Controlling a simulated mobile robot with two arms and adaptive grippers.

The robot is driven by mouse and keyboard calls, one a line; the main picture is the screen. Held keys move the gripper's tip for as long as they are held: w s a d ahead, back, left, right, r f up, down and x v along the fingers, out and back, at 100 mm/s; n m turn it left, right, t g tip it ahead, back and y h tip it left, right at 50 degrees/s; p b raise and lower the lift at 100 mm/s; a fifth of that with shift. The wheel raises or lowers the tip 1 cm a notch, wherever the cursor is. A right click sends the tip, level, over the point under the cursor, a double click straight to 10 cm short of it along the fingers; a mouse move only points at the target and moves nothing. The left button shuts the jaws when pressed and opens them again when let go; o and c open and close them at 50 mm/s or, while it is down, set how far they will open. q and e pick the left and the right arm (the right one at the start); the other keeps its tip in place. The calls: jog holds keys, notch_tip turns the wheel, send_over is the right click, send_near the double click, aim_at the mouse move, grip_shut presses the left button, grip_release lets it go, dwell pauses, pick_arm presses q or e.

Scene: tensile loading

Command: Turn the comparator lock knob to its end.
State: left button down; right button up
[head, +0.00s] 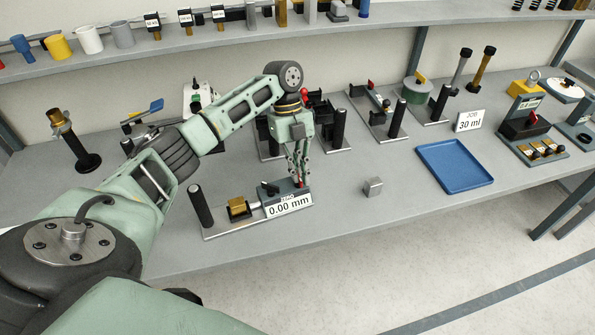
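The comparator (283,193) stands near the front edge of the bench on a light base plate, with a label reading 0.00 mm (289,205) on its front. A brass block (237,207) sits at its left and a small black part shows on its top. A small red part, possibly the lock knob (300,184), shows at its right end. My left gripper (299,178) points down with its fingertips at this red part and partly hides it. The fingers look close together, but whether they grip it is too small to tell. My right gripper is not in view.
A black post (201,206) stands left of the comparator. A small grey metal block (373,187) and a blue tray (454,165) lie to the right. Several fixtures with black posts stand behind. The front bench between comparator and tray is mostly clear.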

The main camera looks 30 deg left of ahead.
pick_arm(q)
jog(key=shift+w+r, duration=0.1)
jog(key=c, duration=2)
grip_release()
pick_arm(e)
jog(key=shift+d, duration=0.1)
pick_arm(q)
jog(key=v, duration=1.2)
